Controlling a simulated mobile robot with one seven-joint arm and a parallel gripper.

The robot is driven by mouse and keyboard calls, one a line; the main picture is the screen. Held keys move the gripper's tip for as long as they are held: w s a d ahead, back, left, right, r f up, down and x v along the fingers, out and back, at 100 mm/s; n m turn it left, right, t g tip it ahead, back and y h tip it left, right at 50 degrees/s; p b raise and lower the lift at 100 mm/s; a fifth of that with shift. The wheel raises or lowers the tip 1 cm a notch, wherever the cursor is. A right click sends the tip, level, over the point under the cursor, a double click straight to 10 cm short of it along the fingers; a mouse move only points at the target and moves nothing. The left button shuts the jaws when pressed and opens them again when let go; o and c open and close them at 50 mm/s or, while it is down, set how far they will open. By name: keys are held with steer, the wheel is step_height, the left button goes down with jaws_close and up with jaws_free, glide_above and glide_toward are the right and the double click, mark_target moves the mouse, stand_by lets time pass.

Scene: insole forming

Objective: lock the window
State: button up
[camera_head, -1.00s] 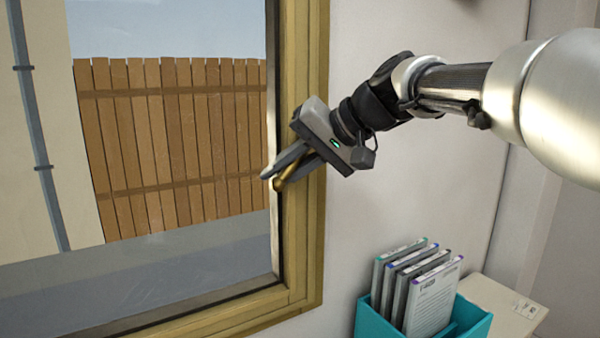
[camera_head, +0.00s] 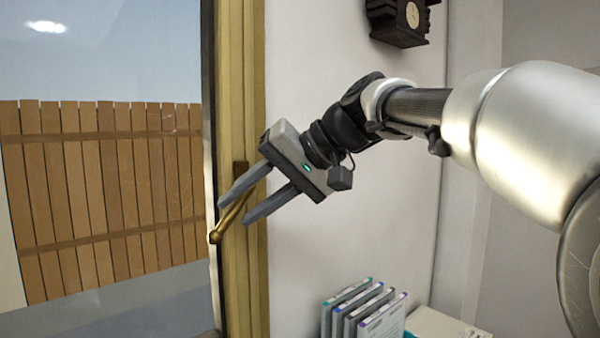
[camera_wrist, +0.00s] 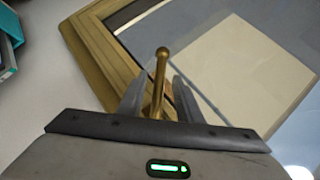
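The window (camera_head: 110,75) has a wooden frame (camera_head: 240,110) running upright left of my gripper. Its brass handle (camera_head: 229,215) slants down and to the left, with a round knob at its end, and also shows in the wrist view (camera_wrist: 160,75). My gripper (camera_head: 235,207) is open at the frame. Its two fingers are spread apart, one on each side of the handle. In the wrist view the handle stands between the fingers (camera_wrist: 157,95), with visible gaps. The handle's pivot is partly hidden behind my gripper.
Several upright folders (camera_head: 365,312) stand at the bottom, beside a pale surface (camera_head: 440,325). A dark wall box (camera_head: 400,20) hangs at the upper right. The white wall (camera_head: 330,80) between it and the window is bare.

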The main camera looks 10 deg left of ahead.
steer(key=v, duration=1)
steer(key=shift+d+p, duration=0.15)
steer(key=shift+p, duration=0.2)
steer(key=shift+r, duration=0.1)
